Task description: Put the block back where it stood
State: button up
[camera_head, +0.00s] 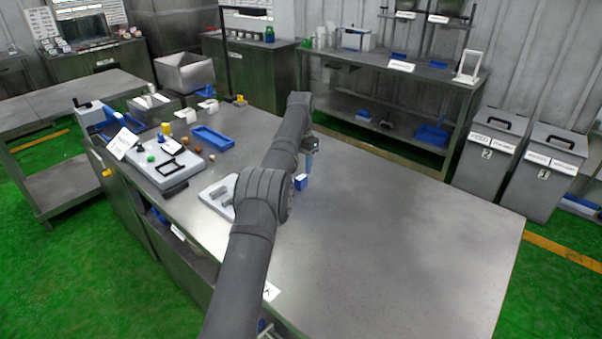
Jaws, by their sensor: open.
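A small block (301,182), blue with a white face, shows on the steel table just right of my arm. I take it for the task's block, but it is too small to be sure. My gripper (307,167) points down right above it, at the end of my dark arm. Its jaws are open. I cannot tell whether the fingertips are around the block or apart from it. A light grey plate (213,193) with grey shapes lies left of my arm, which hides part of it.
The table's right half (410,240) is bare. A blue tray (212,138), several small round items and a grey control box (150,172) stand at the left. Two grey bins (485,150) (540,170) stand beyond the right edge. A rear bench (400,75) carries stands.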

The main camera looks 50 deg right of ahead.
aim_at(301, 177)
jog(key=shift+r, duration=1.45)
notch_tip(301, 177, down, 8)
jog(key=shift+f, duration=0.1)
notch_tip(301, 177, up, 3)
jog(key=shift+r, duration=0.85)
